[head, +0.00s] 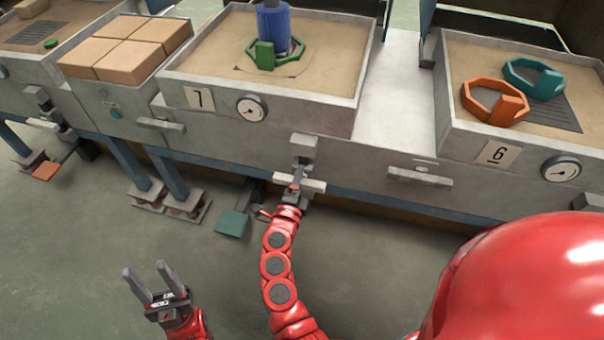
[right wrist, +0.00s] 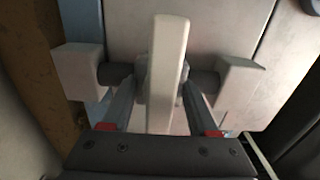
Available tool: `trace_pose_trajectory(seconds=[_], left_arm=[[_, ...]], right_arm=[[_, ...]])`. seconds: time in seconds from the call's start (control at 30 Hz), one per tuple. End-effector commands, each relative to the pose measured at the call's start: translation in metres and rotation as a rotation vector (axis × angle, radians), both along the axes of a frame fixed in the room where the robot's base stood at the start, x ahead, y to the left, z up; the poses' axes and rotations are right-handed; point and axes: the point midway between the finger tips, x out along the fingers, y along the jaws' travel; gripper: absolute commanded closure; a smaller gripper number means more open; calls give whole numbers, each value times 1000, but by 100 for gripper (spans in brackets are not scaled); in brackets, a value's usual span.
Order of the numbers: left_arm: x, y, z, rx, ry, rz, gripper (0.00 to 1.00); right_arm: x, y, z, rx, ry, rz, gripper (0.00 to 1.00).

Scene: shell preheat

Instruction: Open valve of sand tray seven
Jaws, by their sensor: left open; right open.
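Sand tray seven (head: 180,85) is the grey metal tray with a "7" plate (head: 200,98) and a round gauge on its front. Its valve (head: 302,150) sits low on the front, with pale blocks to either side. In the right wrist view the pale valve lever (right wrist: 166,60) stands upright in the picture, over a dark crossbar with a block at each end. My right gripper (right wrist: 160,92) is open, one finger on each side of the lever; contact is unclear. My left gripper (head: 150,275) is open and empty over the floor at lower left.
A green ring (head: 276,55) and a blue cylinder (head: 273,27) are on tray seven's sand. Tray six (head: 455,125) at right holds an orange ring (head: 495,103) and a teal ring (head: 535,80). A green pedal (head: 233,222) is below. Brown blocks (head: 115,60) sit at left.

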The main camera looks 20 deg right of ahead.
Motion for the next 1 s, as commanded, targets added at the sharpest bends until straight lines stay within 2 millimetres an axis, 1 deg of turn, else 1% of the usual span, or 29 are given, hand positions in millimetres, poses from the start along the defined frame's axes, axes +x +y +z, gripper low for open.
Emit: trace_pose_trajectory(seconds=[0.23,0.37,0.4,0.47,0.5,0.57,1.0], left_arm=[[0,0,0,0,0,0,50],[0,0,0,0,0,0,50],[0,0,0,0,0,0,50],[0,0,0,0,0,0,50],[0,0,0,0,0,0,50],[0,0,0,0,0,0,50],[0,0,0,0,0,0,50]], right_arm=[[0,0,0,0,0,0,40],[0,0,0,1,1,0,63],[0,0,0,0,0,0,71],[0,0,0,1,1,0,81],[0,0,0,1,1,0,89],[0,0,0,1,1,0,99],[0,0,-1,0,1,1,100]])
